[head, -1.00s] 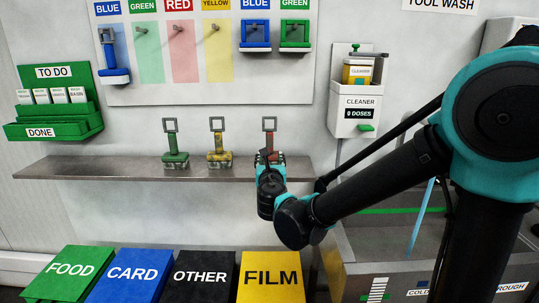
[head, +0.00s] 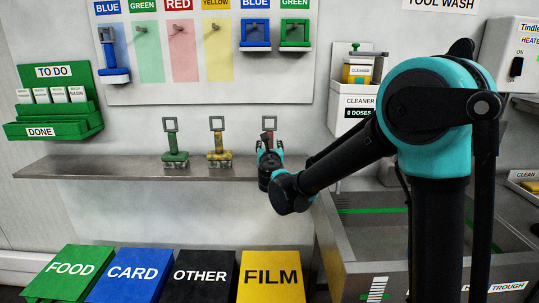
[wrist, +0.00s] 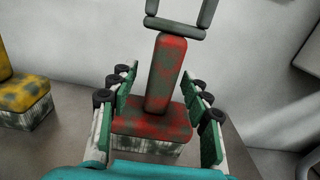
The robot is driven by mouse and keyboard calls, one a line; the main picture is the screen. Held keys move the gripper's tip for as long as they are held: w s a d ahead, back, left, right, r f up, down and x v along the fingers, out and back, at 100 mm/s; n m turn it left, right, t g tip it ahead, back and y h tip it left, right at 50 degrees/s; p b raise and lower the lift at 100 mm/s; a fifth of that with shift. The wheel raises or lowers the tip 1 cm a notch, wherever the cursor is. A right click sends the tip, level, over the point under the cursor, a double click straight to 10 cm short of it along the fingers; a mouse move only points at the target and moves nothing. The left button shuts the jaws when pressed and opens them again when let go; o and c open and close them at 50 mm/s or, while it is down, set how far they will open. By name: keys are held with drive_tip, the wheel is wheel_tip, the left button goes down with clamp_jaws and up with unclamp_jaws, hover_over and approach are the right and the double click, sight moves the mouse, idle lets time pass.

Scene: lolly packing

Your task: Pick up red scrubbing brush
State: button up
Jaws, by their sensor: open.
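The red scrubbing brush (wrist: 168,75) stands upright on the grey shelf, with dark blotches on its red handle and base and a grey loop on top. In the head view the brush (head: 269,137) is mostly hidden behind my gripper (head: 269,150). In the wrist view my gripper (wrist: 160,105) is open, with one finger on each side of the brush's handle and base. A gap shows beside the handle; whether the fingers touch the base I cannot tell.
A yellow brush (head: 218,143) and a green brush (head: 171,145) stand to the left on the shelf (head: 110,168). A cleaner dispenser (head: 360,95) hangs at the right. Coloured bins, including the yellow FILM bin (head: 272,277), stand below. The shelf's left part is clear.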

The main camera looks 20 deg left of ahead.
clamp_jaws()
idle(0.3)
